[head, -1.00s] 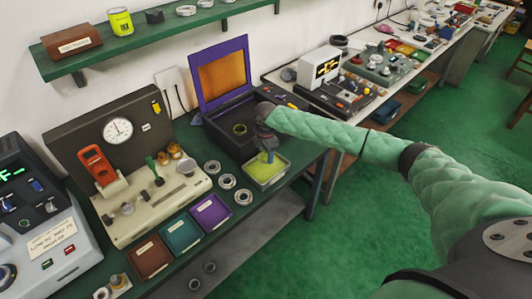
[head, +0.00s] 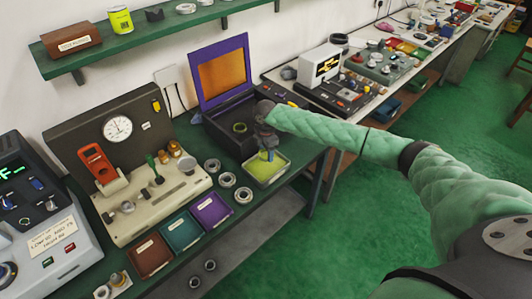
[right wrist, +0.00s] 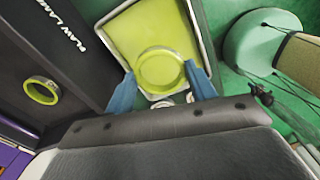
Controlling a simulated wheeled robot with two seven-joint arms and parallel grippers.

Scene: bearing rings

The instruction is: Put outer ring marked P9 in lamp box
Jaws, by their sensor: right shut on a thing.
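My right gripper (head: 268,155) points down over the shallow tray of yellow-green liquid (head: 262,186). In the right wrist view its blue fingers (right wrist: 161,76) are closed on opposite sides of a yellow-green outer ring (right wrist: 141,67). I cannot tell whether the ring still touches the tray or liquid. No P9 mark is readable. The black lamp box (head: 213,124) stands behind and left of the tray, its purple-framed lid (head: 222,72) raised. Another yellow-green ring (head: 239,127) lies inside the box and also shows in the right wrist view (right wrist: 42,90). My left gripper is not in view.
Several metal rings (head: 227,180) lie on the bench left of the tray. Brown (head: 148,256), teal (head: 182,231) and purple (head: 211,211) bins stand along the front edge. A gauge fixture (head: 118,128) is at left. A shelf (head: 150,35) hangs above.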

